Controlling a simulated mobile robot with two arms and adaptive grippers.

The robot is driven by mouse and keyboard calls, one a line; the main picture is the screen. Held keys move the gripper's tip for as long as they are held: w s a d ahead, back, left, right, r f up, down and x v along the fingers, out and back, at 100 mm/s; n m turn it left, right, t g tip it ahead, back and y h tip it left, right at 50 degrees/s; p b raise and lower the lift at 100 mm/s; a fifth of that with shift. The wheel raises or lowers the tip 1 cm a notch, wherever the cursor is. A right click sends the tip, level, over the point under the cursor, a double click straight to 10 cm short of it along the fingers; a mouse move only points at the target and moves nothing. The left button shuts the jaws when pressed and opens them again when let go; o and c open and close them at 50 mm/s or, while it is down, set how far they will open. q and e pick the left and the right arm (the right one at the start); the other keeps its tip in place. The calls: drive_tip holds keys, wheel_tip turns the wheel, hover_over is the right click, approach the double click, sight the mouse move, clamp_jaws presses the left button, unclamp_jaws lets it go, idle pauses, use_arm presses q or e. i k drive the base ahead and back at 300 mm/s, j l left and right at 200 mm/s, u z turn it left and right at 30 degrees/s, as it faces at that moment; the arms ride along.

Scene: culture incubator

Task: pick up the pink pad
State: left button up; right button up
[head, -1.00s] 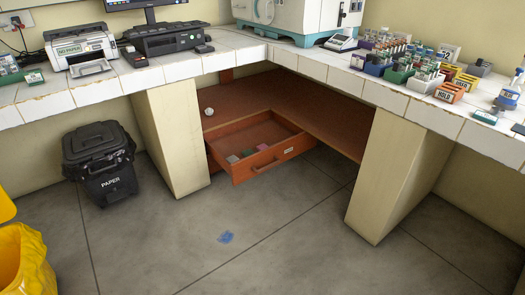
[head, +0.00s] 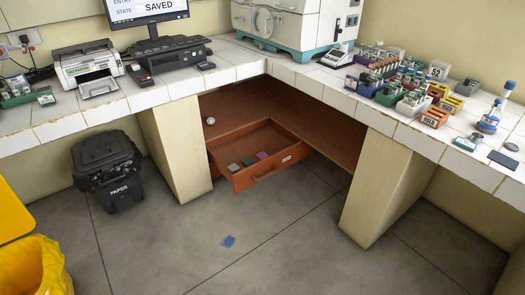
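The pink pad (head: 262,155) lies inside an open wooden drawer (head: 238,181) under the corner of the tiled bench. It is small, and sits at the right of a row of pads. A green pad (head: 248,161) and a pale grey pad (head: 233,167) lie to its left in the same drawer. The drawer's front carries a handle and a small white label. Neither of my grippers is in the head view.
The tiled bench (head: 206,79) runs along both walls, with two thick pillars (head: 175,150) (head: 385,185) flanking the drawer. A black paper bin (head: 107,170) stands left, and a yellow bag-lined bin (head: 32,268) at the lower left.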

sight(261, 155)
drive_tip(key=i+z, duration=0.1)
drive_tip(key=i, duration=0.5)
drive_tip(key=i+j+z, duration=0.1)
drive_tip(key=i, duration=0.45)
drive_tip(key=i+j+z, duration=0.1)
drive_tip(key=i, duration=0.5)
drive_tip(key=j, duration=0.15)
